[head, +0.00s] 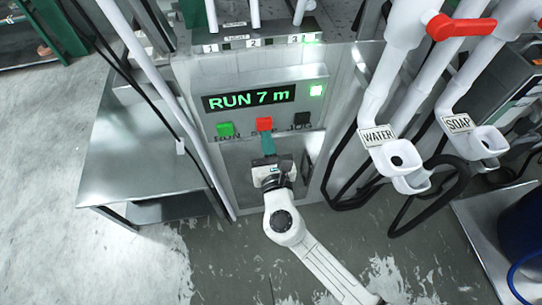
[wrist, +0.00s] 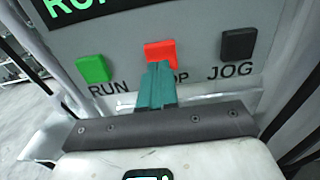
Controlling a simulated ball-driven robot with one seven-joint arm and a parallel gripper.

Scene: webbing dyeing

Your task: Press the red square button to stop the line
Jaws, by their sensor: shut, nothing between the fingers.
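The red square button (head: 264,124) sits on the grey control panel between a green button and a black button. In the wrist view the red button (wrist: 160,52) shows just beyond my fingertips, with its lower part hidden by them. My gripper (head: 267,140) is shut and empty, its teal fingers pointing up at the red button. In the wrist view the gripper tips (wrist: 158,66) overlap the button's lower edge and the STOP label. I cannot tell whether they touch it.
The green RUN button (head: 225,129) is left of the red one and the black JOG button (head: 302,119) is right. White pipes with WATER (head: 378,136) and SOAP (head: 457,123) signs stand at the right. A metal table (head: 140,160) is at the left.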

